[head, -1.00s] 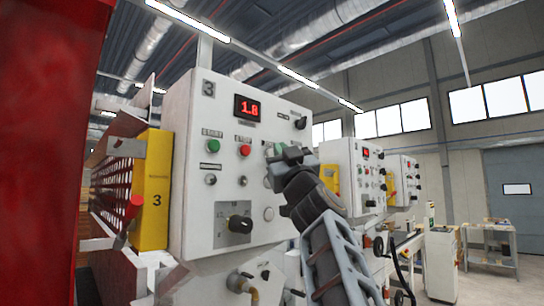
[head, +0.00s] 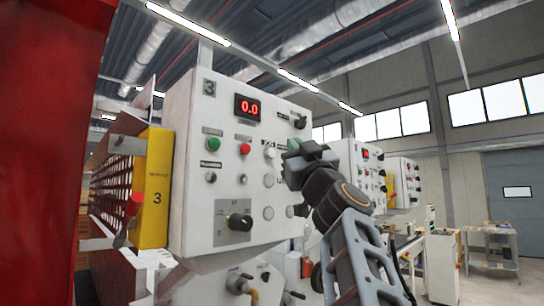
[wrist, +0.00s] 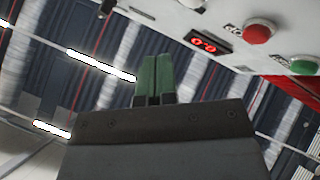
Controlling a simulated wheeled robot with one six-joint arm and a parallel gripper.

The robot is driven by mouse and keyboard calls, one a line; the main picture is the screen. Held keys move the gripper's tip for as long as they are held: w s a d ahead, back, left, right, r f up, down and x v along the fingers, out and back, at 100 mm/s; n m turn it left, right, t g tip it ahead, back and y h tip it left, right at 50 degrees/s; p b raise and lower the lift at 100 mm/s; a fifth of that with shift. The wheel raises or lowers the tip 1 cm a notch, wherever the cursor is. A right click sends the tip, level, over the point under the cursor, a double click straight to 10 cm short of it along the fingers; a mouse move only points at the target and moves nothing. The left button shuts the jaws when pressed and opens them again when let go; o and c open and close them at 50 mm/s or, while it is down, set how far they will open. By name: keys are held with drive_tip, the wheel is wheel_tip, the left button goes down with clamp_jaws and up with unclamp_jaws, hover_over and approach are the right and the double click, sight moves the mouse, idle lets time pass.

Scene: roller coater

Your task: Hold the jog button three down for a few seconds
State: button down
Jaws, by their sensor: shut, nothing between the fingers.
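Control panel three (head: 225,215) is a pale box marked 3. Its red display (head: 247,107) reads 0.0, and the display also shows in the wrist view (wrist: 207,42). Under the display are a green button (head: 212,144), a red button (head: 245,149) and a white button (head: 270,153). The white button appears to be the jog button; its label is too small to read surely.
A black rotary knob (head: 240,222) sticks out low on the panel, and a selector (head: 300,122) sits upper right. A yellow guard marked 3 (head: 154,190) stands left. More panels (head: 370,175) stand behind my arm. A red surface (head: 45,150) fills the left edge.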

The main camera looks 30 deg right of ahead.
drive_tip(key=shift+s+d, duration=0.15)
drive_tip(key=shift+s, duration=0.6)
